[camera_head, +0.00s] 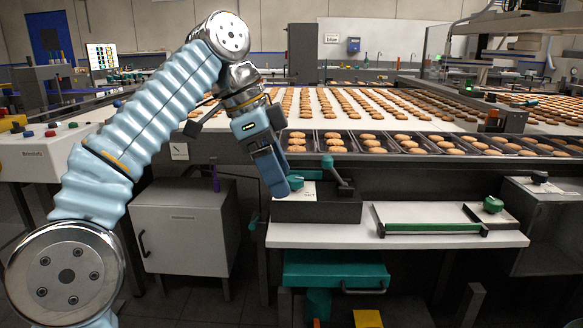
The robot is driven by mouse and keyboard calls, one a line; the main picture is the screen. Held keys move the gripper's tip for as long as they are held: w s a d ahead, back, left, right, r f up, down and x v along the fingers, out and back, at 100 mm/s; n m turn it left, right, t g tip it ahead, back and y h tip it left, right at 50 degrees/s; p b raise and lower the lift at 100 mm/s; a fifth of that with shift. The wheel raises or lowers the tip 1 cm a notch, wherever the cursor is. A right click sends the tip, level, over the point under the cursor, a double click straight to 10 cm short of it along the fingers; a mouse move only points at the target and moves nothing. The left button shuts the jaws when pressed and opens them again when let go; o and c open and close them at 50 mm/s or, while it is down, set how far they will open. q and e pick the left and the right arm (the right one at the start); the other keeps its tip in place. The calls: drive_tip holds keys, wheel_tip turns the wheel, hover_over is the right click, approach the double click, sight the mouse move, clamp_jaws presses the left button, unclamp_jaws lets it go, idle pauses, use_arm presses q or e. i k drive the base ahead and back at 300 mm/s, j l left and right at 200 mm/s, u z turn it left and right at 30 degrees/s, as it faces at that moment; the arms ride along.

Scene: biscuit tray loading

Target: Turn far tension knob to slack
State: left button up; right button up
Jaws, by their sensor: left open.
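My left gripper (279,188) reaches down from the left arm to the dark box at the front of the conveyor. Its fingers overlap in this view, and it is open. A round green knob (296,182) shows right beside the fingertips; I cannot tell whether they touch it. A green-topped part (327,162) with a dark lever stands just behind and to the right. Another green knob (492,204) sits at the right end of the white shelf. I cannot tell which knob is the far tension knob, or its setting. My right gripper is not in view.
The dark box (335,212) stands on the white shelf (350,236), beside a frame with a green bar (433,227). Behind is a wide conveyor with rows of biscuits and trays (368,144) along its front edge. A grey cabinet (183,235) stands below left.

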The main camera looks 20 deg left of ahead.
sight(296, 182)
drive_tip(key=i+j, duration=0.25)
drive_tip(key=i, duration=0.15)
drive_tip(key=i+j, duration=0.25)
drive_tip(key=i, duration=0.15)
